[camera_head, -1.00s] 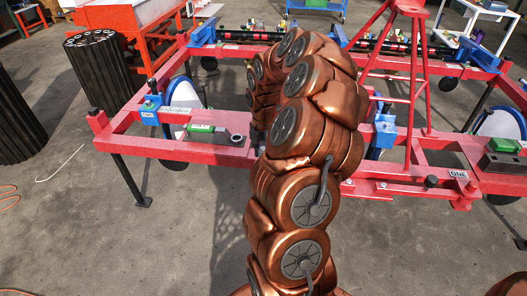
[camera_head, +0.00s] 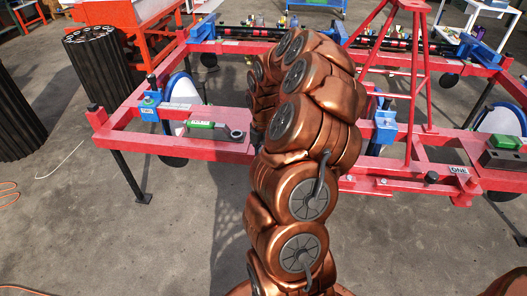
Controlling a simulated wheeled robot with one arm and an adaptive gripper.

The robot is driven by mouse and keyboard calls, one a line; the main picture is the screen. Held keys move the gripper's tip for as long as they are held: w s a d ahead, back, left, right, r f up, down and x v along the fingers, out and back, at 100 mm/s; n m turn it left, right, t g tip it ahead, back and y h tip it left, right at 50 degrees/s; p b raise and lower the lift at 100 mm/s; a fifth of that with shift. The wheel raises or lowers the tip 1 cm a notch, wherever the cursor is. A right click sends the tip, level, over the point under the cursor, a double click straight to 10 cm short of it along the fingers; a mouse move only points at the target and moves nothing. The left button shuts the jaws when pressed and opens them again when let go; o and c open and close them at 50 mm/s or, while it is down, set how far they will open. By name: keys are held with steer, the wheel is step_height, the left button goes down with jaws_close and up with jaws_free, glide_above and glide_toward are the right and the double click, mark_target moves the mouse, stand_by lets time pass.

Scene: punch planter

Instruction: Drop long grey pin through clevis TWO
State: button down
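A blue bracket (camera_head: 150,106) with a TWO label stands on the left part of the red frame, beside a white disc; I take it for clevis TWO. A flat dark grey piece with a round eye (camera_head: 237,134) lies on the red beam to its right, next to a green block (camera_head: 201,125). I cannot make out a long grey pin for certain. My copper-coloured arm rises through the middle and bends away from the camera. It covers the middle of the frame. My gripper is hidden behind the arm, so I cannot see whether it holds anything.
The red frame (camera_head: 190,150) stands on black legs and spans the view. Another blue bracket (camera_head: 385,126) is right of my arm, near a red tripod tower (camera_head: 416,75) and a ONE label (camera_head: 459,170). Black ribbed cylinders (camera_head: 100,70) stand at left.

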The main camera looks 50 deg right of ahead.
steer(key=shift+f+b, duration=0.3)
steer(key=shift+f, duration=1.1)
steer(key=shift+r, duration=0.2)
steer(key=shift+r+p, duration=0.95)
steer(key=shift+r, duration=0.4)
steer(key=shift+f+b, duration=0.3)
steer(key=shift+f, duration=1.25)
steer(key=shift+r, duration=0.2)
steer(key=shift+r+p, duration=0.95)
steer(key=shift+r, duration=0.4)
steer(key=shift+f+b, duration=0.3)
steer(key=shift+f, duration=1.15)
stand_by(0.5)
